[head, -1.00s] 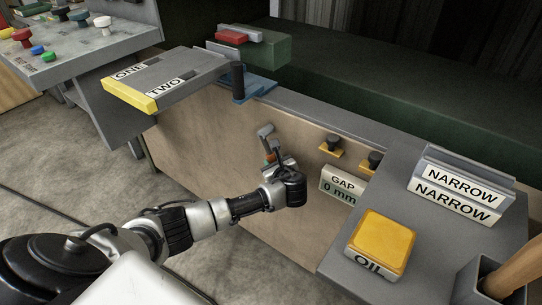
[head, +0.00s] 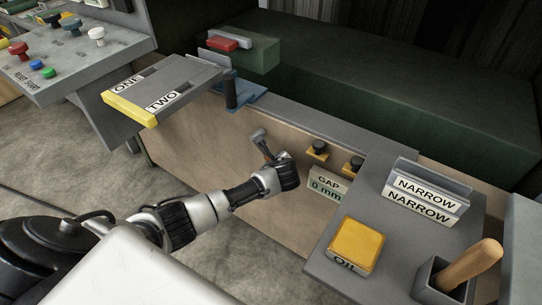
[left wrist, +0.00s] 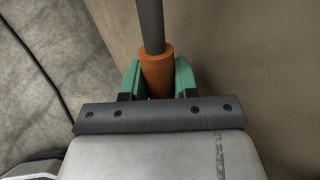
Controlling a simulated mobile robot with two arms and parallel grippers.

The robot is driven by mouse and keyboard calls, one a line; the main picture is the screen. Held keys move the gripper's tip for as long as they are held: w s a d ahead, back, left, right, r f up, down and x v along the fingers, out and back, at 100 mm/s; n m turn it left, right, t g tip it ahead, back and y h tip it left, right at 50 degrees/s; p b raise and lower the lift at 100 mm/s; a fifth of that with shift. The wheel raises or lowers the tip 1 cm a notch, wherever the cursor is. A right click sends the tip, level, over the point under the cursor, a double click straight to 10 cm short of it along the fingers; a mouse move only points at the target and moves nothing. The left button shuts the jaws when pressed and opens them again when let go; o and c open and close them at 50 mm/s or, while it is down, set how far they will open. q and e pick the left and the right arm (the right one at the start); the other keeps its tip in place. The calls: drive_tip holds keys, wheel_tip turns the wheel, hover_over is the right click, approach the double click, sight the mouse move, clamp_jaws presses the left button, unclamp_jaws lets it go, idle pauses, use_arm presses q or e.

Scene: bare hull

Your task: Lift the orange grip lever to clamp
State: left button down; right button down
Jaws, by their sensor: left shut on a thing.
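The orange grip (left wrist: 158,72) of the lever sits between the two green fingers of my left gripper (left wrist: 158,84) in the left wrist view. The gripper is shut on it. The lever's grey shaft (left wrist: 151,22) runs on beyond the grip. In the head view the grey upper end of the lever (head: 259,137) shows against the wooden panel, just beyond my left gripper (head: 277,160). The orange grip is mostly hidden there by the gripper and wrist. A sign reading GAP 0 mm (head: 327,186) is to the right of the gripper. My right gripper is in neither view.
Two black knobs on yellow plates, one of them the left knob (head: 317,150), are right of the lever. A yellow OIL block (head: 356,246), NARROW signs (head: 424,197) and a wooden-handled tool (head: 470,265) are on the right. A grey ONE/TWO shelf (head: 190,75) overhangs at left.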

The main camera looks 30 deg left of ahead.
use_arm(q)
drive_tip(key=r+h+p, duration=0.1)
drive_tip(key=p, duration=0.1)
drive_tip(key=d+r+n+h+p, duration=0.1)
drive_tip(key=r+h+p, duration=0.1)
drive_tip(key=p, duration=0.1)
drive_tip(key=d+r+h+p, duration=0.1)
drive_tip(key=p, duration=0.2)
drive_tip(key=shift+s+r+n+g+h, duration=0.1)
drive_tip(key=shift+r+n+g+h, duration=0.2)
drive_tip(key=shift+n+g, duration=0.1)
drive_tip(key=shift+d+r+n+h+p, duration=0.15)
drive_tip(key=shift+r+n+h+p, duration=0.15)
drive_tip(key=shift+r+h+p, duration=0.85)
drive_tip(key=shift+f, duration=0.4)
drive_tip(key=c, duration=0.8)
unclamp_jaws()
drive_tip(key=shift+c, duration=0.2)
drive_tip(key=p+v, duration=0.1)
drive_tip(key=v, duration=1)
drive_tip(key=shift+p, duration=0.3)
drive_tip(key=shift+d+f, duration=0.1)
